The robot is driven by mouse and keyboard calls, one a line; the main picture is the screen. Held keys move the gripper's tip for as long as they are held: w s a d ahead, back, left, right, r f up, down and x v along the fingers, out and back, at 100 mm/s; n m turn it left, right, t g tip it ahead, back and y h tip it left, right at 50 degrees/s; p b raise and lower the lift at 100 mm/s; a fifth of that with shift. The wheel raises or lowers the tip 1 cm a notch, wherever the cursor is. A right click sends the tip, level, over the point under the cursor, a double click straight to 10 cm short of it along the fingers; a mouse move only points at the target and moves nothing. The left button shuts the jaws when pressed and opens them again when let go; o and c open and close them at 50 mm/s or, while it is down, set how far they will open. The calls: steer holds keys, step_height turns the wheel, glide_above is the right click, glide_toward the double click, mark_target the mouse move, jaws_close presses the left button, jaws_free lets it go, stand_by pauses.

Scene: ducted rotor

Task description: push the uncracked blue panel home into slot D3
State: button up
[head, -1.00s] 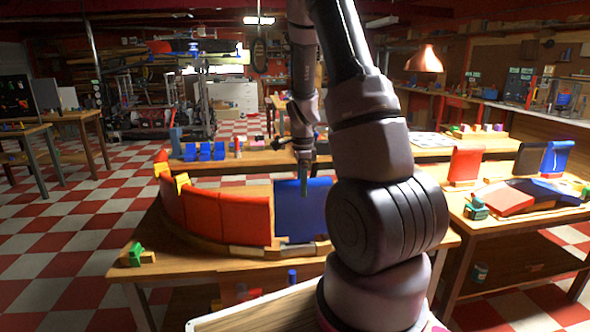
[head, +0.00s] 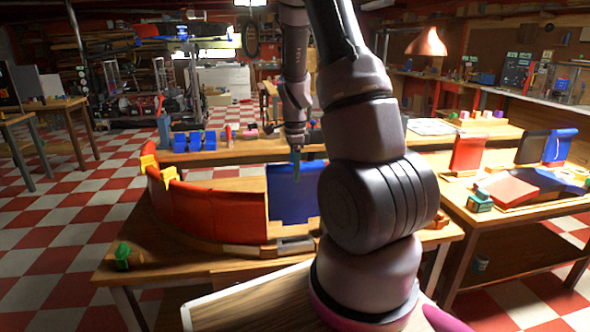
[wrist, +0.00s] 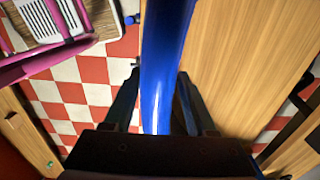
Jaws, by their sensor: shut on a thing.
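The blue panel (head: 291,192) stands upright just right of the row of red panels (head: 212,209) on the curved wooden base (head: 240,252). Its visible face shows no crack. Its lower edge appears above or behind the pale block (head: 296,244) of the base; I cannot tell whether it sits in a slot. No label D3 is readable. My gripper (head: 296,158) is at the panel's top edge, shut on it. In the wrist view the panel (wrist: 165,50) runs between the fingers of my gripper (wrist: 158,88). My arm hides the base's right part.
Yellow clips (head: 168,173) sit at the row's far left end. A green-topped block (head: 123,256) lies at the table's left front. On the right table (head: 490,235) stand a red panel (head: 467,153) and a blue-and-dark panel (head: 556,147). Blue blocks (head: 195,141) stand behind.

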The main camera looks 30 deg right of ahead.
mark_target(295, 185)
steer(key=shift+f, duration=2.85)
steer(key=shift+f, duration=1.95)
steer(key=o, duration=1.4)
steer(key=shift+o, duration=0.2)
steer(key=shift+r, duration=0.1)
